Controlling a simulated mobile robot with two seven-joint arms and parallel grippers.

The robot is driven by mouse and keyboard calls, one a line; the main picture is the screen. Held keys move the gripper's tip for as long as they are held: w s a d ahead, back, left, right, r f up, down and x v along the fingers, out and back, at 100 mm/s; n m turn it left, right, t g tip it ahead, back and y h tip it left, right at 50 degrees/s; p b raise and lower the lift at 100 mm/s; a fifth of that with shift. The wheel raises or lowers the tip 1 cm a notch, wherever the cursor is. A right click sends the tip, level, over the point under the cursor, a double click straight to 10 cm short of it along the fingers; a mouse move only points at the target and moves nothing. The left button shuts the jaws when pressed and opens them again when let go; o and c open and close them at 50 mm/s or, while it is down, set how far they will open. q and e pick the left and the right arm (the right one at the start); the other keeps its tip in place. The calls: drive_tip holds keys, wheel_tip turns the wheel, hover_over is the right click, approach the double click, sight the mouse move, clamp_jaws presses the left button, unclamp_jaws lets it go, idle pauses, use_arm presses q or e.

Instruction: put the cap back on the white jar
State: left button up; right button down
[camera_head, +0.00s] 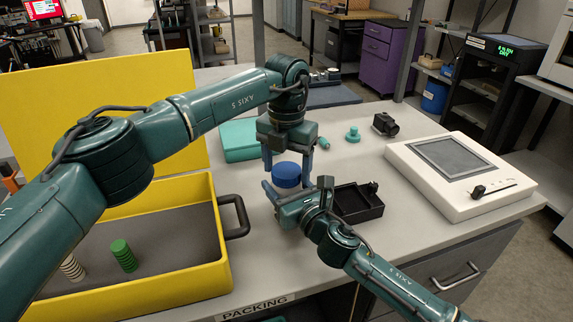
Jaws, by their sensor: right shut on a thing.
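A blue round thing (287,174), like a cap or squat cylinder, is at the front middle of the bench. I cannot tell whether it is the cap. No white jar can be made out; the area below the blue thing is hidden by my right gripper. My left gripper (288,167) points down from above, its fingers apart on either side of the blue thing. My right gripper (292,188) reaches in from the lower right, low over the bench, and is shut on the blue thing, its contact partly hidden.
An open yellow case (224,262) with green and pale ribbed stacks is at left. A black tray (358,203) lies close right of my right gripper. Behind are a teal box (238,143), a teal knob (353,134) and a black device (385,124). A white panel (470,190) is at right.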

use_arm(q)
drive_tip(key=shift+o, duration=1.1)
wheel_tip(320, 180, up, 12)
use_arm(e)
drive_tip(key=shift+c, duration=1.6)
unclamp_jaws()
use_arm(q)
drive_tip(key=shift+f, duration=0.25)
use_arm(e)
drive_tip(key=v, duration=1.3)
drive_tip(key=shift+d, duration=0.15)
drive_tip(key=shift+s, duration=0.1)
